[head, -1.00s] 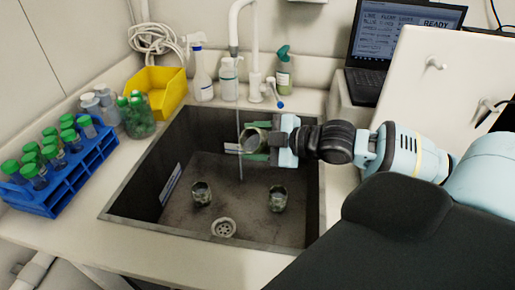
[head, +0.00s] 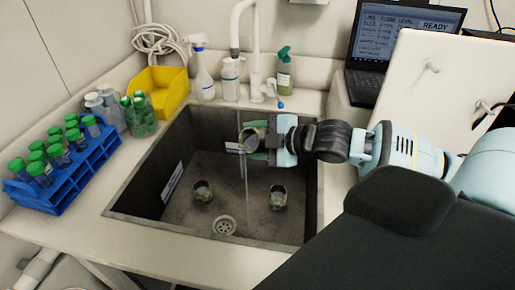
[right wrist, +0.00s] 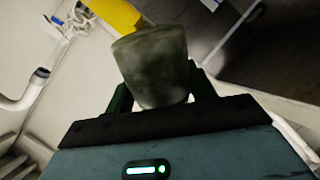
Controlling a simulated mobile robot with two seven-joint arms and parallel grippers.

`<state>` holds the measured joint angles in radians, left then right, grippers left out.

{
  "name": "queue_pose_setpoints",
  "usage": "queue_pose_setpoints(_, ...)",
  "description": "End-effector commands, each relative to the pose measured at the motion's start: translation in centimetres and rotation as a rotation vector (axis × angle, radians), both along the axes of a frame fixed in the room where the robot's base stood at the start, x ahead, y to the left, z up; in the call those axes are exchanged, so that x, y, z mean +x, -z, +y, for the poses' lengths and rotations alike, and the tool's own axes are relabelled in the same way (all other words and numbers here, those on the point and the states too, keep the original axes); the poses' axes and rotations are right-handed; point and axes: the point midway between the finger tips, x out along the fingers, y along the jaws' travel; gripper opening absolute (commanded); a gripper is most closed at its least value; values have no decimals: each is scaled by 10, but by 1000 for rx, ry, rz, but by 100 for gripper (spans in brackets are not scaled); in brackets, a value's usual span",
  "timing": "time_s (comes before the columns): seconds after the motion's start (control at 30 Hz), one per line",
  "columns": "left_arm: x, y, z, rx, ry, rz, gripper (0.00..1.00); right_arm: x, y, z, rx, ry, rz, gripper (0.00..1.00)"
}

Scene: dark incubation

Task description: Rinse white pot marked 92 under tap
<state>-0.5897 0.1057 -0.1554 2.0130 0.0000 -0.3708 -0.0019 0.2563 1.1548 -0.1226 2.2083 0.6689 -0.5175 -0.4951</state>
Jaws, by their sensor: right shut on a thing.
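A pot (head: 249,138), grey-green and dirty looking, is held over the sink by my right gripper (head: 262,144), whose green fingers are shut around it. It also shows in the right wrist view (right wrist: 155,68), between the fingers; I cannot read a number on it. The tap (head: 238,28) stands behind the sink, and a thin water stream (head: 245,185) falls from it past the pot's left side. I cannot tell whether the water enters the pot. Two similar pots stand on the sink floor, one at left (head: 203,191) and one at right (head: 278,198). My left gripper is not in view.
The dark sink (head: 180,215) has a drain (head: 224,226) near its front. A spray bottle (head: 205,80), a white dispenser (head: 230,80) and a green-topped bottle (head: 284,72) line its back. A yellow bin (head: 160,90) and blue tube rack (head: 70,175) stand left.

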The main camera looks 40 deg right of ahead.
Motion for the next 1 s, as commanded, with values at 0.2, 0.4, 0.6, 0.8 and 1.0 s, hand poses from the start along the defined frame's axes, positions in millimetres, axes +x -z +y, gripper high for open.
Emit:
queue_pose_setpoints(0.2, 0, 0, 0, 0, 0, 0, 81, 0, -1, 0, 1, 0, -1, 28)
queue_pose_setpoints(0.4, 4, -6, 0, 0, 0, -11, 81, 0, -4, 1, -47, 0, -11, 28)
queue_pose_setpoints(0.6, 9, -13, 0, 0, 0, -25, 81, 0, -8, 3, -134, -1, -28, 28)
queue_pose_setpoints(0.8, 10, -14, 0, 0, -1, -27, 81, 0, -6, 3, -159, 0, -27, 28)
queue_pose_setpoints(1.0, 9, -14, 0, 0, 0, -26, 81, 0, -5, 3, -158, 0, -27, 28)
